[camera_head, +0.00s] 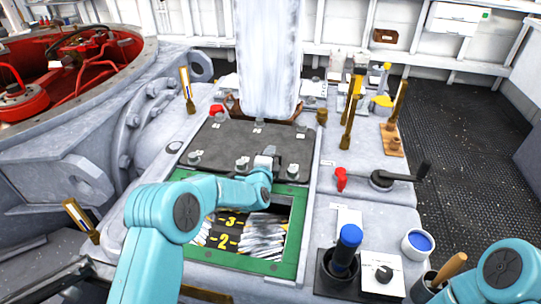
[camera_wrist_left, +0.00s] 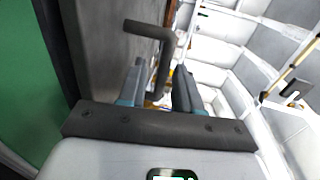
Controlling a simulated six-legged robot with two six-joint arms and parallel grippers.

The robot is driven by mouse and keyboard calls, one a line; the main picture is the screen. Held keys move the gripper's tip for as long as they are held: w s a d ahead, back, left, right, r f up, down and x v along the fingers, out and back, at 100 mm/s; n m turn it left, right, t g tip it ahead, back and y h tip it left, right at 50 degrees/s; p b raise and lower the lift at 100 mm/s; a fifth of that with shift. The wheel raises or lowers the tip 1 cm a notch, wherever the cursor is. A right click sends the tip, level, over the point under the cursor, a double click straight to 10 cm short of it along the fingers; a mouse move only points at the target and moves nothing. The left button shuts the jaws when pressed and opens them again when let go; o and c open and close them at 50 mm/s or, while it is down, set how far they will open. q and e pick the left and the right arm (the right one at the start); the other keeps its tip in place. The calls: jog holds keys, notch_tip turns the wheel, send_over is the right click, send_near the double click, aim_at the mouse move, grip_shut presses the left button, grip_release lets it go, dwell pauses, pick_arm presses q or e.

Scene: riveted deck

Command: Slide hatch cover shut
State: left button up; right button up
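The hatch cover (camera_head: 225,140) is a dark grey plate with several bolts and fittings on it, lying behind a green-framed opening (camera_head: 290,225). The near part of the opening is uncovered and shows dark steps with yellow numbers. My left gripper (camera_head: 268,155) is at the cover's near edge. In the left wrist view a dark bent handle (camera_wrist_left: 150,32) reaches between the fingers of my left gripper (camera_wrist_left: 160,92). The fingers stand apart, with a gap visible beside the handle. The green frame (camera_wrist_left: 22,90) fills the left of that view. My right gripper is out of view.
A red-knobbed lever (camera_head: 380,180), a blue-topped stick (camera_head: 346,248) and a white cup with blue inside (camera_head: 418,243) stand right of the opening. A white column (camera_head: 268,60) rises behind the cover. Brass posts (camera_head: 348,120) stand nearby.

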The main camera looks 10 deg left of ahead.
pick_arm(q)
jog(key=shift+w+f, duration=0.1)
jog(key=shift+w, duration=0.6)
grip_shut()
jog(key=shift+s, duration=0.1)
